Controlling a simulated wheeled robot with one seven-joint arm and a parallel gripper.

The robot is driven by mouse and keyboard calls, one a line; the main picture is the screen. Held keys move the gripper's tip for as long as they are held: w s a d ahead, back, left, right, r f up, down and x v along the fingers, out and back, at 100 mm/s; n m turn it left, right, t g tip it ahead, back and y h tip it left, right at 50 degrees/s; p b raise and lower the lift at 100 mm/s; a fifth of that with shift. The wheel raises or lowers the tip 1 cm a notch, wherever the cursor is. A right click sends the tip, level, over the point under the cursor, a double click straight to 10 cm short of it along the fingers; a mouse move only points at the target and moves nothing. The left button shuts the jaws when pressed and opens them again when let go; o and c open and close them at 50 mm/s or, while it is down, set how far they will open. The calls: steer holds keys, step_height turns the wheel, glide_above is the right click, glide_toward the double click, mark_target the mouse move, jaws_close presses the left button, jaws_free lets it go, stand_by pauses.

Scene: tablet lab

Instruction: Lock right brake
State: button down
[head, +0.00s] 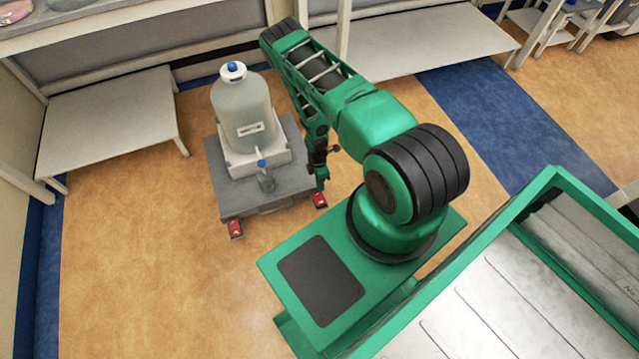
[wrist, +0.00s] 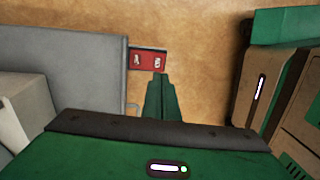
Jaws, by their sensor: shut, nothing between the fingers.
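A grey cart (head: 235,194) stands on the floor and carries a large translucent bottle (head: 243,107). Two red brake pedals show at its near edge: the left one (head: 235,228) and the right one (head: 320,200). In the wrist view the right brake pedal (wrist: 148,61) sticks out past the corner of the cart (wrist: 85,62), with white marks on it. My gripper (wrist: 161,80) is shut and empty, its fingertips just at the near edge of that pedal in the picture. I cannot tell whether they touch. In the head view my gripper (head: 319,172) is beside the cart's right side, just above the right pedal.
The bottle sits on a white base (head: 257,160) with a small tap (head: 265,180) at the front. A low white shelf (head: 110,125) stands at left, another (head: 430,45) behind. Open tan floor (head: 140,250) lies left and in front of the cart.

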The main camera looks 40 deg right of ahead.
mark_target(321, 203)
steer(key=f, duration=0.3)
steer(key=s+f, duration=0.1)
steer(key=f, duration=0.5)
steer(key=shift+s+a+f, duration=0.2)
steer(key=shift+f, duration=0.1)
